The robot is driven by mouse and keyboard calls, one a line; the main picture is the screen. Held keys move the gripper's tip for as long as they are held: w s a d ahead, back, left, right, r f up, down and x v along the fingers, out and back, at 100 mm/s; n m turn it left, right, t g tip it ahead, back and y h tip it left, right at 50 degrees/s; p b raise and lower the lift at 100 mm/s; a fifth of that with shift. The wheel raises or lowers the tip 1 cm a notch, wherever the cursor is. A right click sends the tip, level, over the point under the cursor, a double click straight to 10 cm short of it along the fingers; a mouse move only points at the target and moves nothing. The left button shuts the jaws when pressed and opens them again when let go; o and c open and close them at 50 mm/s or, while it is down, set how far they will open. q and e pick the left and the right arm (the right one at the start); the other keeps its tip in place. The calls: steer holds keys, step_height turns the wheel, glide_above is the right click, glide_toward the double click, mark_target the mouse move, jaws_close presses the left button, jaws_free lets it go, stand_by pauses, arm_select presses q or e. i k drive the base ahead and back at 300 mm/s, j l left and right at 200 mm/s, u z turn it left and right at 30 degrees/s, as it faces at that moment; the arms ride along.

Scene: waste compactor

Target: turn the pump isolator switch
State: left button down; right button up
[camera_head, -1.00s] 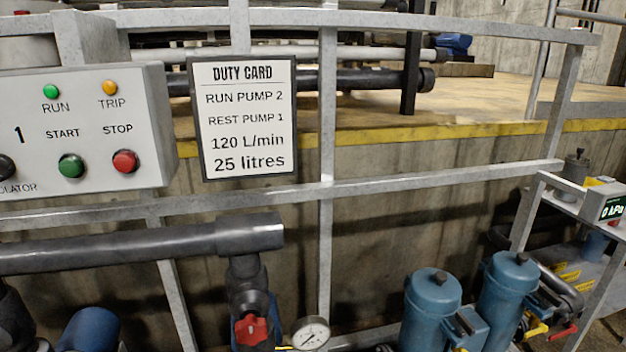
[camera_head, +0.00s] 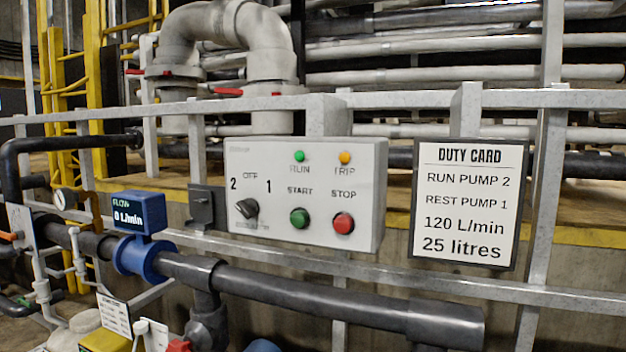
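The pump isolator switch (camera_head: 247,208) is a black rotary knob at the lower left of a light grey control box (camera_head: 318,232). Marks 2, OFF and 1 stand around it. The knob looks tilted, with its pointer direction too blurred to tell. The box also carries a green START button (camera_head: 300,218), a red STOP button (camera_head: 343,223), a green RUN lamp (camera_head: 299,156) and an amber TRIP lamp (camera_head: 345,157). Neither of my grippers is in view.
The duty card (camera_head: 468,203) reads run pump 2, rest pump 1, 120 L/min, 25 litres. A blue flow meter (camera_head: 140,212) reads 0 L/min. A dark pipe (camera_head: 330,293) runs below the box, and grey railing (camera_head: 420,100) surrounds it. No arm blocks the box.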

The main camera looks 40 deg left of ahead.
mark_target(249, 207)
steer(key=u, duration=0.5)
steer(key=j+u, duration=0.1)
steer(key=u, duration=0.35)
steer(key=i+u, duration=0.1)
steer(key=u, duration=0.4)
